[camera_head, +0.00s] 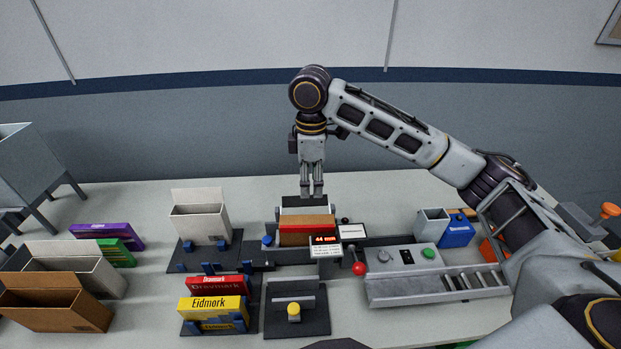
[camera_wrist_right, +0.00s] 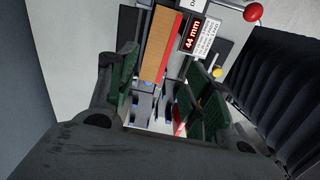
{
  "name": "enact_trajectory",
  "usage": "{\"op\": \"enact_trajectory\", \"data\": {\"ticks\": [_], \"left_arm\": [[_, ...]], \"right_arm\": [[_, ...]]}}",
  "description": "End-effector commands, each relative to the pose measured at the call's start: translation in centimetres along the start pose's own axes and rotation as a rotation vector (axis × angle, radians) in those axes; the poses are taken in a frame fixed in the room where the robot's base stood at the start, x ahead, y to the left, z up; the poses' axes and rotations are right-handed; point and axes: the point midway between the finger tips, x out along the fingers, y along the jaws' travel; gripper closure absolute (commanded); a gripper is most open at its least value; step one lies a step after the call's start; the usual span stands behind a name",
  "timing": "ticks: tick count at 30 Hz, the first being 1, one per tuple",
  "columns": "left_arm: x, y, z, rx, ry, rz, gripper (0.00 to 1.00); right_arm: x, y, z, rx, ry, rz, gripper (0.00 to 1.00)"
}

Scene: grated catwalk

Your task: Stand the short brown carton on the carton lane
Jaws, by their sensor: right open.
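An open brown carton (camera_head: 52,312) stands upright on the table at the front left, in front of a taller-looking grey-white carton (camera_head: 98,274). My right gripper (camera_head: 312,192) points down just behind a gauge with a "44 mm" display (camera_head: 324,240). A brown-topped block with a red side (camera_head: 308,222) sits in the gauge; it also shows in the right wrist view (camera_wrist_right: 160,50). In that view my right gripper (camera_wrist_right: 165,90) has its green pads apart with nothing held between them. My left gripper is not in view. I cannot tell which surface is the carton lane.
A white open carton (camera_head: 200,222) stands on a dark stand with blue clips. Yellow (camera_head: 213,310) and red (camera_head: 215,285) boxes stand in another rack. A control box with a green button (camera_head: 428,252) and a ridged tray (camera_head: 440,288) lie at right. Purple and green boxes lie at left.

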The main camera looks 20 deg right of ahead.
Motion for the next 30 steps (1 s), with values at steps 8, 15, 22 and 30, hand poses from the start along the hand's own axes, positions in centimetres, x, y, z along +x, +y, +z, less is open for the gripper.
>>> {"op": "enact_trajectory", "data": {"ticks": [8, 15, 22, 30], "left_arm": [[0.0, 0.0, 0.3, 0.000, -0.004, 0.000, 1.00], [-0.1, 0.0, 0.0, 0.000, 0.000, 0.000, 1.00], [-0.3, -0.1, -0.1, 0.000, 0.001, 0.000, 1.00], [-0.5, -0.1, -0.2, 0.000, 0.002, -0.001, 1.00]], "right_arm": [[0.6, 0.0, 0.0, 0.000, -0.001, -0.001, 0.50], [2.6, 0.0, 0.1, 0.001, -0.002, -0.001, 0.50], [5.3, 0.0, 0.1, 0.000, -0.002, -0.001, 0.50], [8.6, -0.1, 0.1, 0.000, -0.002, -0.002, 0.50]]}}
